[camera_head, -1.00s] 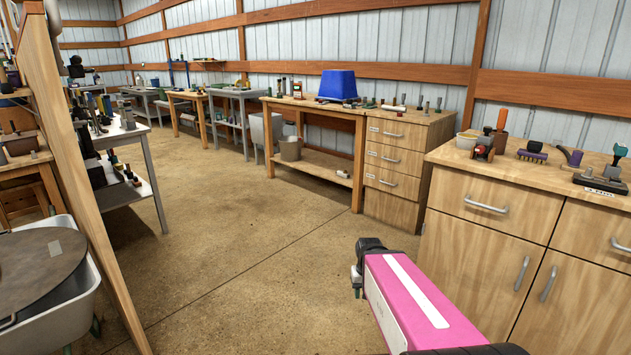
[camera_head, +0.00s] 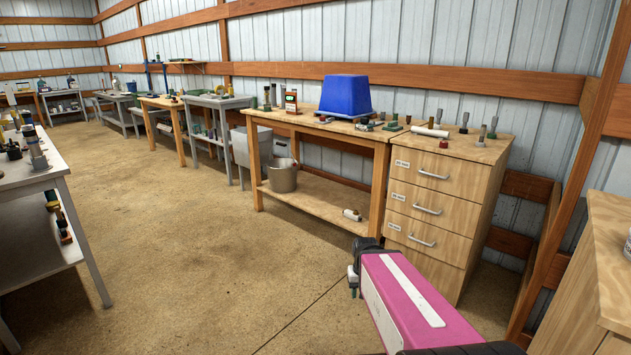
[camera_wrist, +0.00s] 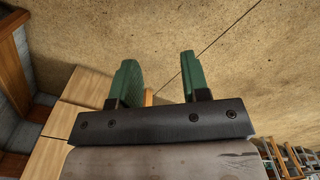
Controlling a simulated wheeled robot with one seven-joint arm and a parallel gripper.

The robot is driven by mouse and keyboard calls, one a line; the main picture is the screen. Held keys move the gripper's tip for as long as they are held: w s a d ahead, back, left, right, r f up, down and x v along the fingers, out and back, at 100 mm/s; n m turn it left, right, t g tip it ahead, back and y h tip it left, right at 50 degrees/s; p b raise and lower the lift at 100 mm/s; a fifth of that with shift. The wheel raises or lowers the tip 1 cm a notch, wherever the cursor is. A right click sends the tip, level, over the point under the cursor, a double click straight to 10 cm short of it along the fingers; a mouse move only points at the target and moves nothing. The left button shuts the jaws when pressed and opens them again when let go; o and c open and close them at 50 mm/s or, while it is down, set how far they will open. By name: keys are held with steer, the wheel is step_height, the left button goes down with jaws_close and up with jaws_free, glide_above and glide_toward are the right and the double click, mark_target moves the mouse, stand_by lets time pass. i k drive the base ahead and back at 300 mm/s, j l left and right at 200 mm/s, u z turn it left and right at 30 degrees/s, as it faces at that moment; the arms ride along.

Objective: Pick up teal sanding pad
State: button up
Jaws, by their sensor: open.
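I cannot pick out the teal sanding pad for certain in either view. Several small greenish items, one of them a dark green piece (camera_head: 392,125), stand on the wooden workbench (camera_head: 330,122) beside the blue bin; they are too small to identify. My gripper (camera_wrist: 158,82) shows in the wrist view with its two green fingers apart and nothing between them, over the bare concrete floor. In the head view, my pink arm reaches in from the bottom right, in front of the drawer cabinet.
A blue bin (camera_head: 345,92) stands upside down on the workbench. A drawer cabinet (camera_head: 432,212) adjoins it, with small tools on top. A bucket (camera_head: 283,176) stands on the lower shelf. A grey table (camera_head: 40,178) is at left, another wooden cabinet (camera_head: 590,270) at right. The floor between is clear.

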mark_target(364, 125)
steer(key=i+u, duration=0.1)
steer(key=i, duration=0.7)
steer(key=i+l+u, duration=0.1)
steer(key=i, duration=0.65)
steer(key=i+l, duration=0.15)
steer(key=l, duration=0.15)
steer(key=u, duration=0.05)
